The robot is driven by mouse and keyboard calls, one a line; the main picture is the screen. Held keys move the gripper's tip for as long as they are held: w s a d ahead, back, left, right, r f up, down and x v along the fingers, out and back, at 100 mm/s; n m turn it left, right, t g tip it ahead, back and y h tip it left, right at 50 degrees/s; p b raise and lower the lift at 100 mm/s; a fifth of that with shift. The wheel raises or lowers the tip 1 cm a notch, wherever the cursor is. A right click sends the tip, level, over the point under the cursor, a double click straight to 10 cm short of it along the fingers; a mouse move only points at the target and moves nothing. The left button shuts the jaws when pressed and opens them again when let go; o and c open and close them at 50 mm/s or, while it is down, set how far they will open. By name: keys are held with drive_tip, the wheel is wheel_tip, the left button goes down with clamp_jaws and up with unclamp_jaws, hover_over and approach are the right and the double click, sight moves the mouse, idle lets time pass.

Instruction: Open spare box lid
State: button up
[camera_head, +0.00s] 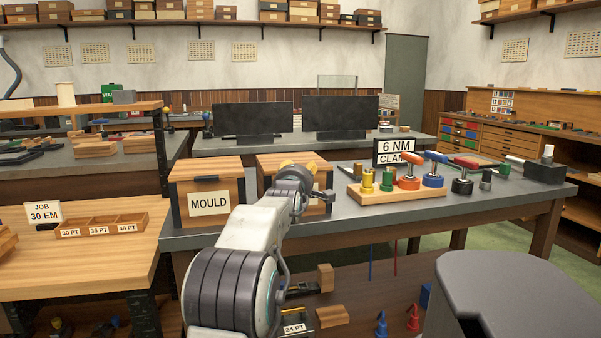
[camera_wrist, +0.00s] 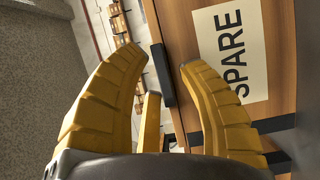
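The spare box is a wooden box (camera_head: 318,208) on the grey bench, mostly hidden behind my arm in the head view; its lid looks closed. In the wrist view its front (camera_wrist: 278,60) fills the right side, turned sideways, with a cream SPARE label (camera_wrist: 232,50). A dark tab (camera_wrist: 162,76) sits at the lid's edge. My gripper (camera_wrist: 160,60) is open; its yellow fingers spread on either side of the tab in the picture. I cannot tell whether they touch it. In the head view my gripper (camera_head: 296,168) is at the box's front upper part.
On the right, a wooden stand (camera_head: 392,194) holds several coloured clamp tools by a 6 NM CLAMP sign (camera_head: 394,150). A wooden table (camera_head: 75,265) with a tray stands at left. Dark monitors (camera_head: 340,115) stand behind.

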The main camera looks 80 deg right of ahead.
clamp_jaws()
drive_tip(key=shift+r, duration=0.1)
